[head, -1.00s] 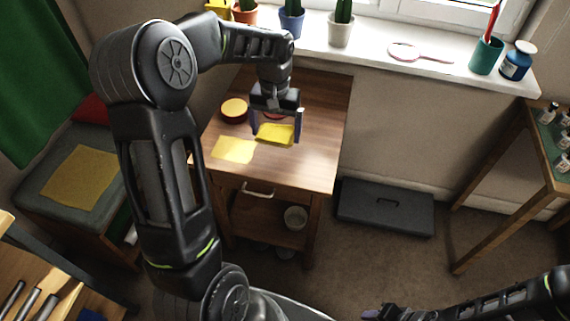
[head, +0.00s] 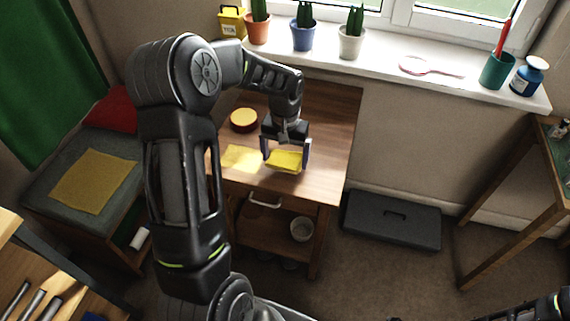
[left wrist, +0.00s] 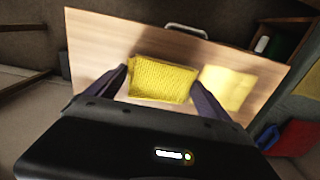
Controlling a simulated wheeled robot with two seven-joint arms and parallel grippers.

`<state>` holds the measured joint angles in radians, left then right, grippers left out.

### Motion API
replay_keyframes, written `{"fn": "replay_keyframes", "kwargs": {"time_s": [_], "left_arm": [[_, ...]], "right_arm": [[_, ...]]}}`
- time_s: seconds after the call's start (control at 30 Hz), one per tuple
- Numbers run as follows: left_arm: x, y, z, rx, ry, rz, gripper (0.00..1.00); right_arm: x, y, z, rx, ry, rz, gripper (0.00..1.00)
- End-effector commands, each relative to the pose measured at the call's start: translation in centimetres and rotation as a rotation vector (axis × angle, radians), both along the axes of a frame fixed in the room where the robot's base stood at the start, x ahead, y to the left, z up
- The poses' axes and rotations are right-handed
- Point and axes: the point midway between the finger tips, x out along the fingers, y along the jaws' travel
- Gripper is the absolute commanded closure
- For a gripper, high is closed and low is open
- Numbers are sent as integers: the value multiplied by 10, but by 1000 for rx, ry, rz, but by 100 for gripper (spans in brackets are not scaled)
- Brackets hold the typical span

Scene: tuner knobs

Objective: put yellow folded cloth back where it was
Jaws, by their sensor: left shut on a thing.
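The yellow folded cloth (head: 285,161) is between the fingers of my left gripper (head: 287,158), over the right-front part of the small wooden table (head: 327,130). The gripper points down and is shut on the cloth. In the left wrist view the cloth (left wrist: 163,78) lies flat between the two dark fingers. I cannot tell whether it touches the tabletop. A paler yellow flat piece (head: 242,156) lies on the table just left of it, and also shows in the left wrist view (left wrist: 228,86). My right gripper is out of view; only part of the right arm shows at the lower right.
Another yellow cloth (head: 93,181) lies on the cushioned bench. Potted cacti line the windowsill (head: 390,66). A dark case (head: 392,219) lies on the floor right of the table.

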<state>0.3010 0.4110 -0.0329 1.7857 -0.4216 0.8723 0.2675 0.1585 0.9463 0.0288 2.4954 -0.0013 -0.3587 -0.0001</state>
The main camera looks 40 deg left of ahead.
Motion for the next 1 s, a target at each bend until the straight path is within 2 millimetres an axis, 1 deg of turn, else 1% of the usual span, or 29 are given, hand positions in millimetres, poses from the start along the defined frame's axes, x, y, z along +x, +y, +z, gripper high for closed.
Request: {"fn": "replay_keyframes", "kwargs": {"time_s": [0.2,0.27,0.33,0.53,0.67,0.7,0.8,1.0], "left_arm": [[-1,0,-28,0,4,0,41],[-1,0,-34,-1,4,0,41],[-1,0,-36,0,1,1,41],[0,0,-36,0,0,0,41],[0,0,-40,0,1,0,41],[0,0,-40,0,1,0,8],[0,0,-39,0,1,0,0],[0,0,-39,0,1,0,0]], "right_arm": [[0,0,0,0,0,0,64],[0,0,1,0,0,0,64],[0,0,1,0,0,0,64],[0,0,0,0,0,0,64],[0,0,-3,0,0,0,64],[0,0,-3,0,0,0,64],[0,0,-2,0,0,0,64],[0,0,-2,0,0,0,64]]}}
